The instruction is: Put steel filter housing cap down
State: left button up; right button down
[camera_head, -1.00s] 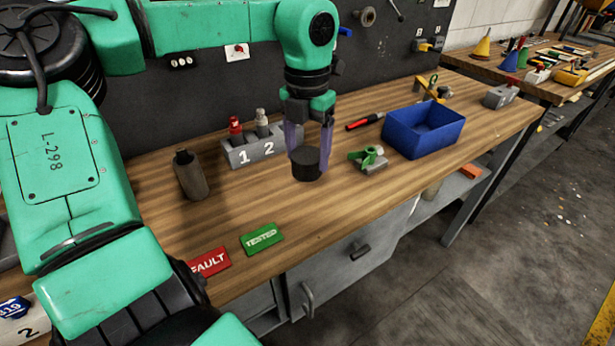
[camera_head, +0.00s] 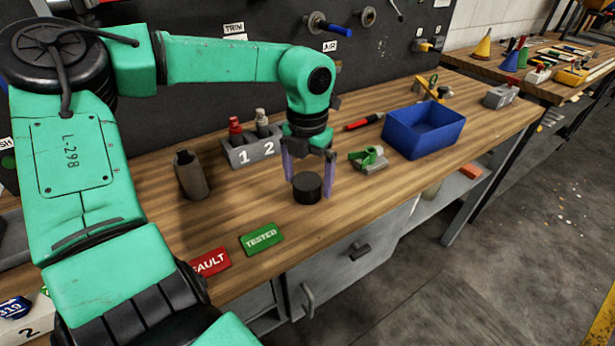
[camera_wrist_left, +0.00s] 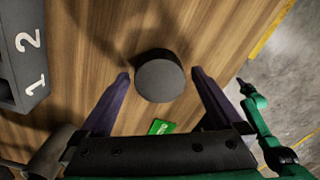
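The steel filter housing cap (camera_head: 307,188), a short dark cylinder, sits upright on the wooden bench in front of the numbered block. In the left wrist view the cap (camera_wrist_left: 160,78) shows its round grey top between the fingers. My left gripper (camera_head: 309,184) is above the bench with its fingers on either side of the cap. In the wrist view these fingers (camera_wrist_left: 161,72) are spread, with a gap to the cap on both sides.
The block marked 1 and 2 (camera_head: 248,152) holds two small bottles behind the cap. FAULT (camera_head: 211,262) and TESTED (camera_head: 262,239) plates lie in front.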

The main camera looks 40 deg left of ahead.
aim_at(307, 180)
pick_arm(q)
notch_tip(307, 180, up, 12)
dwell(0.3)
jog(key=shift+r, duration=0.2)
